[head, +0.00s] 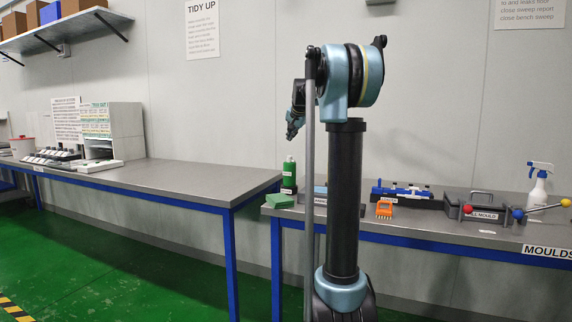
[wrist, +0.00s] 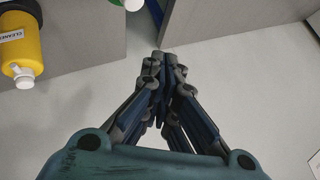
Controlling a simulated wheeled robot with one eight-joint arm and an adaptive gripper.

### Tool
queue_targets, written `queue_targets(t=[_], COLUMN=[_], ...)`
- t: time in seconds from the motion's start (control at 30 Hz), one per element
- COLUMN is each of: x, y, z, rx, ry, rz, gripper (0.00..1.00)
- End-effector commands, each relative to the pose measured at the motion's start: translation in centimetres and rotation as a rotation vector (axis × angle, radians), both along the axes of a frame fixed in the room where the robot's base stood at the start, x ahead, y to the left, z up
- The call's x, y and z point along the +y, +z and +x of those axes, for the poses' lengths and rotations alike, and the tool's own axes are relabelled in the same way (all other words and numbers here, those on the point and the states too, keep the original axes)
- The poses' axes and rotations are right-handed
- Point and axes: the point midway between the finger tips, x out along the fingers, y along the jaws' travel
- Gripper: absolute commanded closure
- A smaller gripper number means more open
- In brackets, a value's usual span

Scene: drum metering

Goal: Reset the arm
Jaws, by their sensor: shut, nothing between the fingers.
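My gripper (wrist: 163,62) is at the centre of the wrist view, with its fingers together and nothing between them. Pale grey wall and the grey edges of benches show beyond the fingertips. In the head view my arm stands upright on its dark column, folded at the top, and my gripper (head: 292,130) hangs at its left side above bench height. It is apart from the benches and touches nothing that I can see. The exact fingertips are small in the head view.
The right bench (head: 400,218) carries a green bottle (head: 289,174), a green block (head: 280,201), an orange brush (head: 384,208), a blue rack (head: 402,190), a dark mould (head: 480,208) and a spray bottle (head: 538,188). The left bench (head: 165,178) is largely clear. A yellow bottle (wrist: 22,48) shows in the wrist view.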

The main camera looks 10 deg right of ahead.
Motion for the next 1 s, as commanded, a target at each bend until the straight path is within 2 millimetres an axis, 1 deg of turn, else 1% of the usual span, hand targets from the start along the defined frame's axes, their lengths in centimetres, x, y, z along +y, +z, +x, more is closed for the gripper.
queue_targets(t=[0.07, 0.13, 0.17, 0.27, 0.4, 0.47, 0.5, 0.67, 0.7, 0.77, 0.8, 0.87, 0.9, 0.97, 1.0], x=[0.1, 0.2, 0.3, 0.5, 0.9, 1.0, 1.1, 1.4, 1.4, 1.5, 1.5, 1.5, 1.6, 1.6, 1.6], y=[-0.2, -0.7, -1.0, -2.4, -4.9, -6.1, -6.9, -10.5, -11.4, -12.9, -14.0, -15.5, -16.6, -18.3, -19.4], z=[-0.7, -2.1, -2.9, -6.4, -12.0, -14.5, -16.1, -22.5, -24.1, -26.5, -28.1, -30.5, -32.1, -34.4, -36.0], rx=[0.006, 0.017, 0.025, 0.057, 0.109, 0.131, 0.148, 0.207, 0.221, 0.243, 0.258, 0.280, 0.296, 0.318, 0.332], ry=[0.006, 0.018, 0.026, 0.058, 0.113, 0.137, 0.153, 0.219, 0.236, 0.260, 0.278, 0.303, 0.320, 0.346, 0.362], rz=[-0.006, -0.018, -0.024, -0.055, -0.105, -0.123, -0.137, -0.189, -0.201, -0.218, -0.231, -0.248, -0.259, -0.277, -0.287], gripper=[1.00, 1.00, 1.00, 1.00, 1.00, 1.00, 1.00, 1.00, 1.00, 1.00, 1.00, 1.00, 1.00, 1.00, 1.00])
